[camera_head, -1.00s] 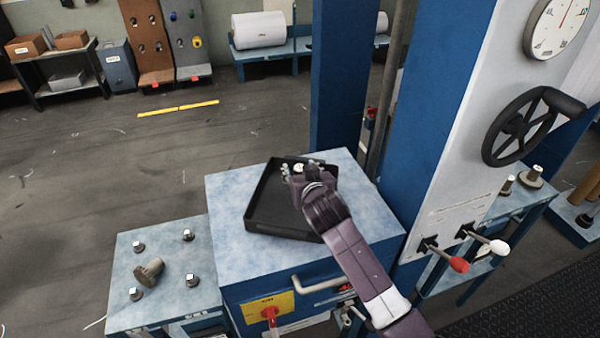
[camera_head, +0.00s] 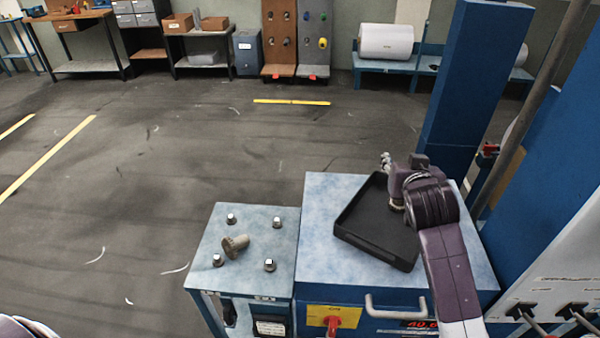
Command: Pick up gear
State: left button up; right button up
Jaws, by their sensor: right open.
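A brownish metal gear-like part with a short shaft (camera_head: 235,245) lies on its side on the small blue-topped stand, between several upright bolts. My right gripper (camera_head: 388,163) is over the far side of the black tray (camera_head: 375,230) on the larger blue cabinet. It is open, and I see nothing held in it. A small pale piece shows just under my right wrist; I cannot tell what it is. My arm hides the tray's right side. My left gripper is out of view; a bit of what seems to be my left arm shows at the bottom left corner.
The blue cabinet (camera_head: 320,195) has a handle, a red switch and a display on its front. A blue column (camera_head: 460,90) and the machine's panel stand to the right. Open floor (camera_head: 130,190) lies to the left, with shelves and a white roll (camera_head: 386,41) at the back.

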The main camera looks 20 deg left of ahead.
aim_at(231, 246)
jog(key=u, duration=1.2)
jog(key=k+j, duration=0.25)
jog(key=k, duration=0.2)
